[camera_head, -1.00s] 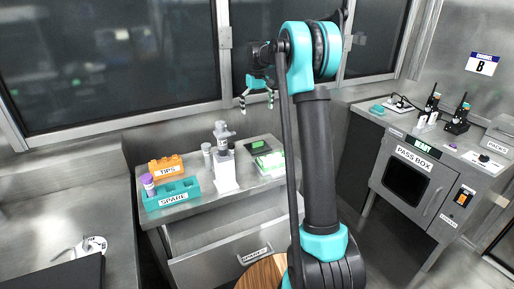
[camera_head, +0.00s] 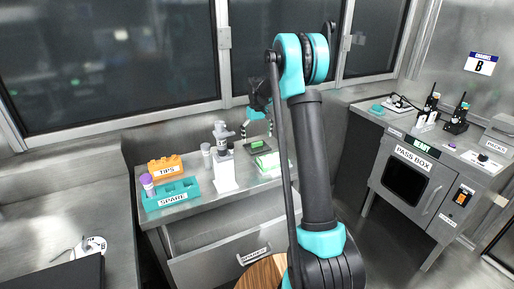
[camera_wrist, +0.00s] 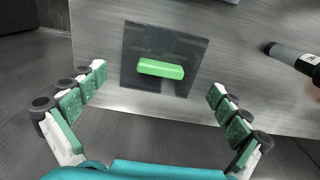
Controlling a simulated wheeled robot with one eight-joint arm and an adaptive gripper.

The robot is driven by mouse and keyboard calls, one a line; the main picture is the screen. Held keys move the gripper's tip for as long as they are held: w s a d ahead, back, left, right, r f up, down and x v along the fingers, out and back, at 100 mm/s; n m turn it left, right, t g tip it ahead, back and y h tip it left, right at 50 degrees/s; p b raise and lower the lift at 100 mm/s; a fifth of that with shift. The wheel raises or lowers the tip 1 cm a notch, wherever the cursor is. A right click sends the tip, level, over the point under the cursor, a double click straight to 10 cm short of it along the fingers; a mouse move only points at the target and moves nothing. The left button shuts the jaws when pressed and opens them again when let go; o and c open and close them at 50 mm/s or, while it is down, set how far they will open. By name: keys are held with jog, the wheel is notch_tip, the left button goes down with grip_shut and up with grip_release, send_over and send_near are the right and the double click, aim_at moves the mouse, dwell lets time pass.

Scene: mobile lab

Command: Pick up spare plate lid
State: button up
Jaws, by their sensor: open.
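The plate lid is a dark, see-through square with a bright green bar handle (camera_wrist: 160,68). It lies flat on the metal counter near its edge in the wrist view. In the head view the lid (camera_head: 259,145) is at the back right of the drawer counter, partly behind my gripper. My gripper (camera_head: 257,129) hangs above it, fingers pointing down. In the wrist view my gripper (camera_wrist: 158,84) is open and empty, one finger on each side of the lid, with the handle lying across between them. No finger appears to touch the lid.
A white and green plate (camera_head: 269,161) lies just in front of the lid. A white dispenser-like device (camera_head: 224,170) and a teal SPARE rack (camera_head: 171,194) stand left, with the orange TIPS box (camera_head: 166,168) behind. A dark cylinder (camera_wrist: 290,57) is at right in the wrist view.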

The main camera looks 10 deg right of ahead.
aim_at(257, 143)
jog(key=shift+f, duration=1.55)
jog(key=c, duration=1.3)
jog(key=shift+s, duration=0.1)
